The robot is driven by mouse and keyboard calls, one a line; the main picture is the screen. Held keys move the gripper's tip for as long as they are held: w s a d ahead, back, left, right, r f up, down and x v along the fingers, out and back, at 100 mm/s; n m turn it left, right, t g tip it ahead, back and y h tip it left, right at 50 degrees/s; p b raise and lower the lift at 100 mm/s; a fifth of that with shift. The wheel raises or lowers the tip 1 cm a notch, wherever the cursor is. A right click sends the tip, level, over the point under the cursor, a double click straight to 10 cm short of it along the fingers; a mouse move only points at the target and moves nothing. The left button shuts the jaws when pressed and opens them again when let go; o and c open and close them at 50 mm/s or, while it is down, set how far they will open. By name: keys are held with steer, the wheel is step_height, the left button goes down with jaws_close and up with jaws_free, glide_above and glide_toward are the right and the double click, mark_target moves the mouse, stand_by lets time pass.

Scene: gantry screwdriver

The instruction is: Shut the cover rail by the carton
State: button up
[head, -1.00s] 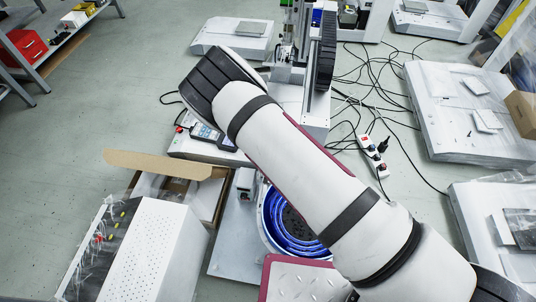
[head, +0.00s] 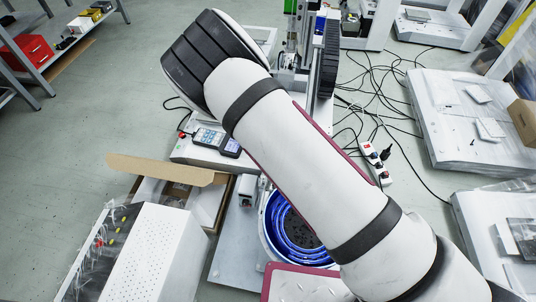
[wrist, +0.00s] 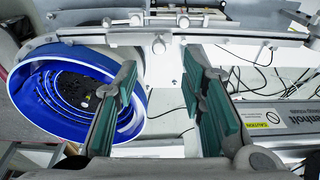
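My gripper (wrist: 160,75) shows in the wrist view with its two teal-padded fingers apart and nothing between them. A pale horizontal rail (wrist: 215,39) with small clamps and knobs runs across the top of that view, beyond the fingertips and apart from them. I cannot tell for sure whether it is the cover rail. In the head view, an open brown carton (head: 168,168) stands left of the feeder, its flap raised. My arm covers the middle of the head view and hides the gripper and part of the machine.
A blue bowl feeder (wrist: 50,95) lies left of the fingers; it also shows in the head view (head: 284,225). A labelled grey bar (wrist: 285,120) is at right. A perforated white box (head: 150,255) stands by the carton. Cables and a power strip (head: 375,162) lie on the floor.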

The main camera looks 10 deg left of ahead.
steer(key=r, duration=0.3)
steer(key=shift+a, duration=0.25)
